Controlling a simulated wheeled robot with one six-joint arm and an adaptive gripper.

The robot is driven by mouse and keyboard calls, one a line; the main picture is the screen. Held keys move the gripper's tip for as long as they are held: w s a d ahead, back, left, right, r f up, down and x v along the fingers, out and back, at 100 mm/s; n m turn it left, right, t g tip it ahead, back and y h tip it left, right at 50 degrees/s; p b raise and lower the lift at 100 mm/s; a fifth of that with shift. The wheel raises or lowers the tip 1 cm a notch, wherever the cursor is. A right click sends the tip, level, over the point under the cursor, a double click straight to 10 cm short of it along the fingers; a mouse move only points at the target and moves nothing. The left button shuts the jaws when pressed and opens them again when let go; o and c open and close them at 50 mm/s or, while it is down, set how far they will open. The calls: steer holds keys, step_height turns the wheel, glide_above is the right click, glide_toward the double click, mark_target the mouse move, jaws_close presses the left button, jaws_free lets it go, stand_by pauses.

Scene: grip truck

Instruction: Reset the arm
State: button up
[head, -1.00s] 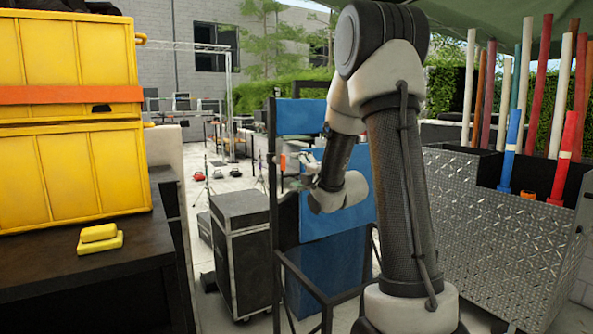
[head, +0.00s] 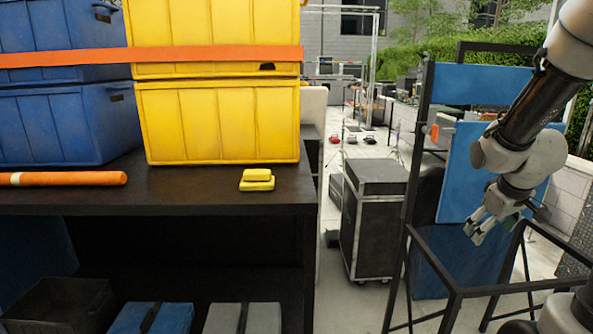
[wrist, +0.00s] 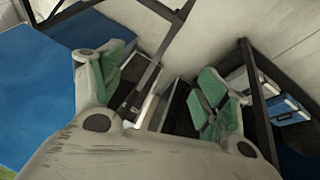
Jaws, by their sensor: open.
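My gripper (head: 478,232) hangs at the end of my folded arm at the right of the head view, pointing down in front of a blue panel. In the wrist view its two green-padded fingers (wrist: 158,92) stand apart with nothing between them. The gripper holds nothing and touches nothing that I can see.
A dark shelf (head: 225,190) on the left bears yellow crates (head: 215,120), blue crates (head: 50,125), an orange tube (head: 70,178) and a yellow block (head: 257,181). A wheeled black case (head: 370,225) stands mid-floor. A black frame (head: 420,255) is near my arm.

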steer(key=s+a+r+m+y, duration=0.1)
steer(key=s+a+r, duration=0.4)
steer(key=s, duration=0.4)
steer(key=s+a+r+m, duration=0.1)
steer(key=s+a+r, duration=0.4)
steer(key=s, duration=0.4)
steer(key=shift+s+a+r+m+y, duration=0.15)
steer(key=shift+a+r+m+y, duration=0.2)
steer(key=shift+r, duration=0.3)
